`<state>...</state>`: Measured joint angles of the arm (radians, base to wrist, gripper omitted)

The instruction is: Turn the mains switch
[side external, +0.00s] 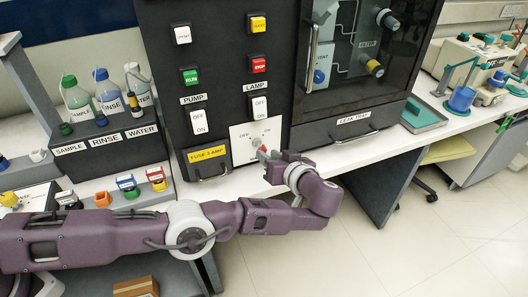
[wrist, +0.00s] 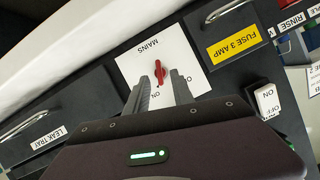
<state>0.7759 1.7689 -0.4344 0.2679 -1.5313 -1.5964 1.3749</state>
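The mains switch is a small red knob (wrist: 160,73) on a white square plate (wrist: 130,66) lettered MAINS and ON. In the wrist view it lies between the two fingertips of my gripper (wrist: 160,78), which is open with a finger to either side. I cannot tell whether the fingers touch the knob. In the side view my gripper (side external: 272,156) is in front of the lower part of the white plate (side external: 242,134). A bit of red knob (side external: 263,148) shows there, mostly hidden by the gripper.
The black panel holds PUMP (side external: 198,121) and LAMP (side external: 260,107) rocker switches above the plate. A yellow FUSE 3 AMP drawer (side external: 207,154) is to the left, and a LEAK TRAY drawer (side external: 350,124) with a protruding handle is to the right. Bottles (side external: 108,92) stand further left.

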